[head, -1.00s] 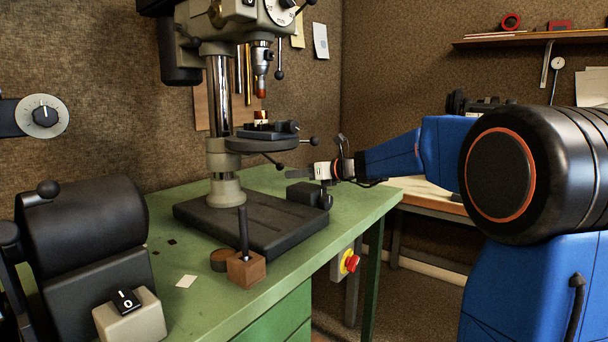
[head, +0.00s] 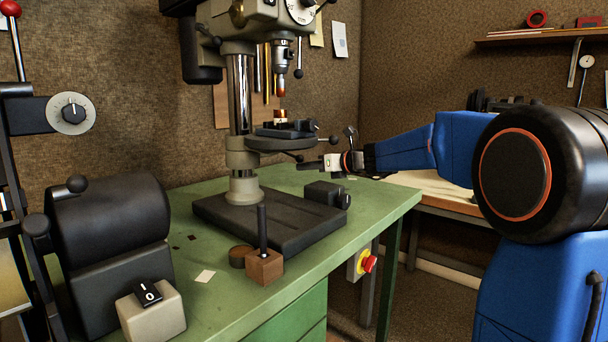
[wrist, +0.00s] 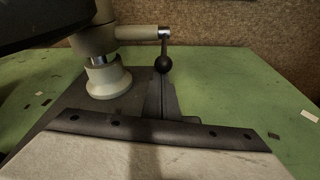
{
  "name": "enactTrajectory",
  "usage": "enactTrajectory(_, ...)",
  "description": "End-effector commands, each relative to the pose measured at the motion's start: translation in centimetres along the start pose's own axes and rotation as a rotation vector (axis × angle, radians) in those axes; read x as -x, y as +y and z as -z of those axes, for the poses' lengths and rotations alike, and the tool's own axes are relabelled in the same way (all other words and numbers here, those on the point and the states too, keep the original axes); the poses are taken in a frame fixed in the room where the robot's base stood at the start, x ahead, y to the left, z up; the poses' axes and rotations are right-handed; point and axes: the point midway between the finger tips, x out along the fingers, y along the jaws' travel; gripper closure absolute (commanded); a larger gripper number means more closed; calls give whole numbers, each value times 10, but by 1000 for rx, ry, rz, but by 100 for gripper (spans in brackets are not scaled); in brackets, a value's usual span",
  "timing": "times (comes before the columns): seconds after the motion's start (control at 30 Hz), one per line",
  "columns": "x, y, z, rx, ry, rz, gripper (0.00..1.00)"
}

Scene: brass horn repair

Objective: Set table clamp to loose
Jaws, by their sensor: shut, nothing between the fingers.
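The table clamp shows in the wrist view as a pale arm (wrist: 140,32) out from the column collar, with a dark ball-ended lever (wrist: 163,62) hanging straight down from its end. My gripper (wrist: 160,78) is shut and empty. Its fingertips are just below or in front of the ball; I cannot tell if they touch. In the head view my gripper (head: 303,165) reaches in from the right, below the drill press table (head: 280,144) and above the base (head: 270,220). I cannot make out the clamp arm there.
The column (head: 240,100) stands left of my gripper. A wooden block with a rod (head: 264,266) stands in front. A grinder (head: 108,225) is at the left. The green bench (head: 370,205) is clear at the right.

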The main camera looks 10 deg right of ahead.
Motion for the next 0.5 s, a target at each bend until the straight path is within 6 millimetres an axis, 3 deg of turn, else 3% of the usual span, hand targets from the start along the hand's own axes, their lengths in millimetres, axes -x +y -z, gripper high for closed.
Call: enactTrajectory(0.5,11,1,-6,0,-1,0,100)
